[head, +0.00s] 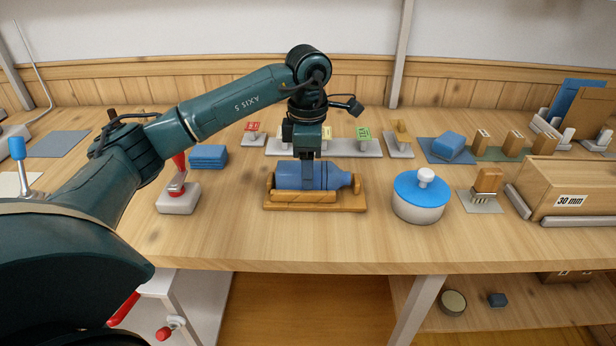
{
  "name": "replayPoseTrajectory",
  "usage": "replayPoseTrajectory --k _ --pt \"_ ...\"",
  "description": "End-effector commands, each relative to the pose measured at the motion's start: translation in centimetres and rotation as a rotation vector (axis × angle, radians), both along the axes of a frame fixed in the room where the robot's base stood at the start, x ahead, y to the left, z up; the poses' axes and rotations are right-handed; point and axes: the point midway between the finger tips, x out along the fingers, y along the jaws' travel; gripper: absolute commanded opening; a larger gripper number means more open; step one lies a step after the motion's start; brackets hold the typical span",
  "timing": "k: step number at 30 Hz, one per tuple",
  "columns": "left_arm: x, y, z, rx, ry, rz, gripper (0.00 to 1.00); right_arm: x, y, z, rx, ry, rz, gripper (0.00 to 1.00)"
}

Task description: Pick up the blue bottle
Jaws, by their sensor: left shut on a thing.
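The blue bottle (333,178) lies on its side on a wooden cradle (315,207) in the middle of the bench, its neck pointing right. My left gripper (308,182) reaches down from above and is shut on the bottle's body. The bottle still appears to sit in the cradle; I cannot see any gap beneath it. The cradle's front rail hides the bottle's lower part. My right gripper is not in view.
A white pot with a blue lid (421,191) stands right of the cradle. A red-handled lever (178,190) stands left. Behind are a blue cloth stack (208,156) and small tags on a white strip. A wooden box (575,187) is at right. The bench front is clear.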

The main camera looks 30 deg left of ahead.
Motion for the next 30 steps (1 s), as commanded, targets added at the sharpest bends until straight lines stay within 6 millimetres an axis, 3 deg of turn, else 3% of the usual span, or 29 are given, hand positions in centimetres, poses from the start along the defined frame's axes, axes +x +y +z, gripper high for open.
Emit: replayPoseTrajectory --k 5,13,24,30 --pt "0.0 0.0 0.0 -0.001 -0.001 0.0 0.27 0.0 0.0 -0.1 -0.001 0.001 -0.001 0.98" --pt "0.1 0.0 0.6 -0.001 -0.003 0.0 0.27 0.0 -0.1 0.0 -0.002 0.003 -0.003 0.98" --pt "0.1 0.0 7.6 -0.001 -0.004 0.001 0.27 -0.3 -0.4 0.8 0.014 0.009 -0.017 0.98" --pt "0.0 0.0 9.9 0.0 -0.002 0.001 0.27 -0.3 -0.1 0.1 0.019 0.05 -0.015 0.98"
